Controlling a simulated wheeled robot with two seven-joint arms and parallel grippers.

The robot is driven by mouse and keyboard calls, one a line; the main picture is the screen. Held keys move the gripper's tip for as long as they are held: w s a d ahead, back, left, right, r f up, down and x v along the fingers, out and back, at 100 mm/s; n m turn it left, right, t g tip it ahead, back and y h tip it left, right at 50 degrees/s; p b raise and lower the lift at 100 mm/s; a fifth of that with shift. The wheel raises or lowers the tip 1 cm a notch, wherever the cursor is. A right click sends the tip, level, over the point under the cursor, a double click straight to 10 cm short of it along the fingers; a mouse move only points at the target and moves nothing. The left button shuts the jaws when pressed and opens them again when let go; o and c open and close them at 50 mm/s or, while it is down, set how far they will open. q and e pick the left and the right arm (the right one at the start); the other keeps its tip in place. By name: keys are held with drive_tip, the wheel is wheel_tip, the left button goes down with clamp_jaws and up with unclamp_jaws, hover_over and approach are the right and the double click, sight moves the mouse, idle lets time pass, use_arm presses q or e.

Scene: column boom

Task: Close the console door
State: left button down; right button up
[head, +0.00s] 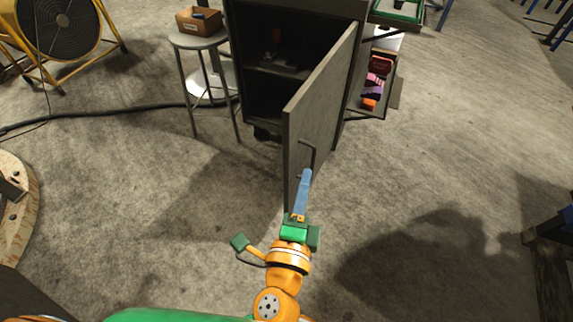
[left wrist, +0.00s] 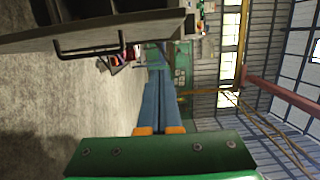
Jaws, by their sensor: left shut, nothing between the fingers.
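The console (head: 296,8) is a dark cabinet at the top middle of the head view. Its grey door (head: 318,108) stands wide open toward me, with a bar handle (head: 309,155) on its outer face at the right. My left gripper (head: 306,172) is shut and empty, its blue fingers by the door's near edge, close to the handle. I cannot tell whether they touch. In the left wrist view the door (left wrist: 110,32) and handle (left wrist: 90,48) lie at upper left, and the shut fingers (left wrist: 160,80) show apart from the handle. My right gripper is not in view.
A stool (head: 200,40) with a cardboard box (head: 199,20) stands left of the console. A yellow fan (head: 57,28) and a black cable (head: 100,115) are at left. Floor right of the door is clear.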

use_arm(q)
drive_tip(key=shift+w+a+f+p, duration=0.1)
drive_tip(key=shift+w+a+p, duration=0.3)
drive_tip(key=shift+w, duration=1.55)
drive_tip(key=shift+w+a+p, duration=0.35)
drive_tip(key=shift+w, duration=1.65)
drive_tip(key=shift+w+a+f+p, duration=0.1)
drive_tip(key=shift+w+a+p, duration=0.3)
drive_tip(key=shift+w, duration=1.55)
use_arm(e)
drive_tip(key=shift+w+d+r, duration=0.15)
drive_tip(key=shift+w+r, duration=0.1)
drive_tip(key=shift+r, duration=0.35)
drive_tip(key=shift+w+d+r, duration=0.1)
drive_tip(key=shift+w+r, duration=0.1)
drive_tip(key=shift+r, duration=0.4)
